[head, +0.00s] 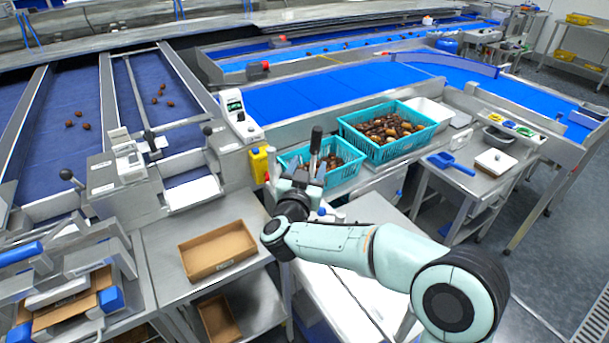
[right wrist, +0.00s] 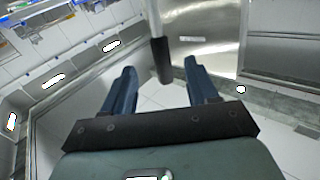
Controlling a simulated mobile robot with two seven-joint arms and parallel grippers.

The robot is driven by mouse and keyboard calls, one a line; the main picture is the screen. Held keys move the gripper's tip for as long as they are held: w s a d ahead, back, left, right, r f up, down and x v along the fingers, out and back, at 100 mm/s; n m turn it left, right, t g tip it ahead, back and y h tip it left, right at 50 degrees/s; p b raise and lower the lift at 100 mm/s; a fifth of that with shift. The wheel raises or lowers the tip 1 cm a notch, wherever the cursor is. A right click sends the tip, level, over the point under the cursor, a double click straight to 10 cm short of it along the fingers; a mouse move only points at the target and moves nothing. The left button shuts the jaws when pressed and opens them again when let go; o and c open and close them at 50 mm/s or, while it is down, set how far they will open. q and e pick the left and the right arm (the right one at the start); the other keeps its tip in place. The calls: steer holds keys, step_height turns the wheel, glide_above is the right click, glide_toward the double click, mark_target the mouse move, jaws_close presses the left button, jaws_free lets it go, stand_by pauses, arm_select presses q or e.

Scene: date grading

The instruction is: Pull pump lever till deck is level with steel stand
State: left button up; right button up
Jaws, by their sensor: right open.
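The pump lever (head: 316,140) stands nearly upright with a black grip, in the middle of the head view. In the right wrist view its black grip (right wrist: 164,62) shows ahead, between the lines of the two fingers. My right gripper (head: 305,172) is open and close to the lever; the fingers (right wrist: 160,88) have nothing between them, and I cannot tell if they touch it. A pale flat surface that looks like the deck (head: 335,285) lies below my right arm, partly hidden by it. A steel stand (head: 165,245) is left of it. Their relative height is unclear.
A cardboard tray (head: 217,250) lies on the steel stand. Teal crates of dates (head: 345,175) (head: 425,120) stand behind the lever. A yellow bottle (head: 258,164) is just left of it. A steel table (head: 465,185) with a blue scoop (head: 450,162) is at right.

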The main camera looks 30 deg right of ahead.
mark_target(314, 150)
steer(key=p+x, duration=0.1)
steer(key=x, duration=0.7)
steer(key=shift+r+p, duration=0.1)
steer(key=shift+p, duration=0.3)
arm_select(q)
steer(key=shift+w+r, duration=0.6)
steer(key=shift+r, duration=0.2)
steer(key=shift+w+r, duration=0.6)
steer(key=shift+r, duration=0.15)
arm_select(e)
steer(key=shift+w+d, duration=0.45)
steer(key=shift+w, duration=0.05)
steer(key=shift+c, duration=0.3)
